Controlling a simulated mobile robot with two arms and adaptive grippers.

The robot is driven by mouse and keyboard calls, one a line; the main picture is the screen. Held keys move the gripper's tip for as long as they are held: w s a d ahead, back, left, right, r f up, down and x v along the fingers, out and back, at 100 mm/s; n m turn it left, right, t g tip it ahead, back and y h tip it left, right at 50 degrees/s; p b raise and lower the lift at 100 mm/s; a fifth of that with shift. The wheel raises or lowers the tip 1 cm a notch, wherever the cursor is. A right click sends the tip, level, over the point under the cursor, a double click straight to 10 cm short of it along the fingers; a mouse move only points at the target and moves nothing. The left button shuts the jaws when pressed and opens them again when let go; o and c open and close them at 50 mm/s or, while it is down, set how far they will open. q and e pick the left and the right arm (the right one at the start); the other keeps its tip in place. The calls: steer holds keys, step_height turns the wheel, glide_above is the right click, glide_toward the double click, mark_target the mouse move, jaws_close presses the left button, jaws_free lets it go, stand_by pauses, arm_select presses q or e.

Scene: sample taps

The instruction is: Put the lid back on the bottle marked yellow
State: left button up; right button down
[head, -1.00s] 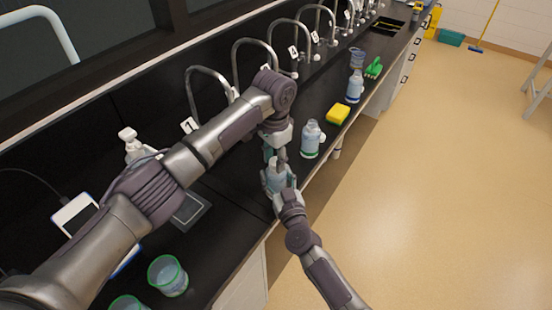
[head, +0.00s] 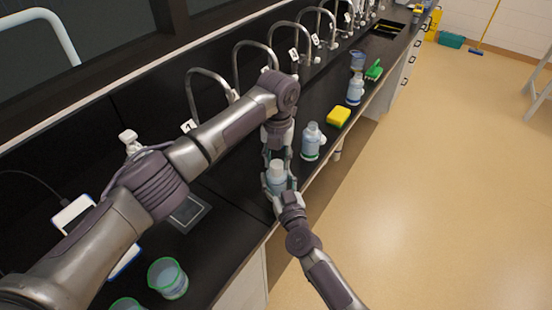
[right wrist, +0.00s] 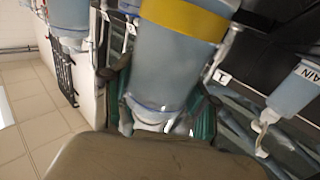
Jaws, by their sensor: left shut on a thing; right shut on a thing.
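A bottle (head: 277,186) with a white top stands in the grip of my right gripper (head: 279,187) near the counter's front edge. The right wrist view shows the bottle (right wrist: 172,55) upside down in the picture, with a yellow band, between the right fingers. The white lid (head: 277,168) shows at the bottle's mouth, below my left gripper (head: 277,158), which is shut on it from above. Whether the lid is seated or only touching the neck cannot be told.
A bottle with a green band (head: 311,143) stands close by on the right. Beyond it are a yellow sponge (head: 339,116), another bottle (head: 355,91) and a green object (head: 373,70). Curved taps line the back. A beaker (head: 168,279) stands at the front left.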

arm_select(q)
steer(key=o, duration=0.8)
steer(key=shift+r, duration=0.15)
step_height(320, 180, up, 12)
steer(key=shift+f, duration=0.1)
arm_select(e)
steer(key=shift+c, duration=1.2)
jaws_free()
steer(key=shift+s, duration=0.1)
steer(key=v, duration=1.2)
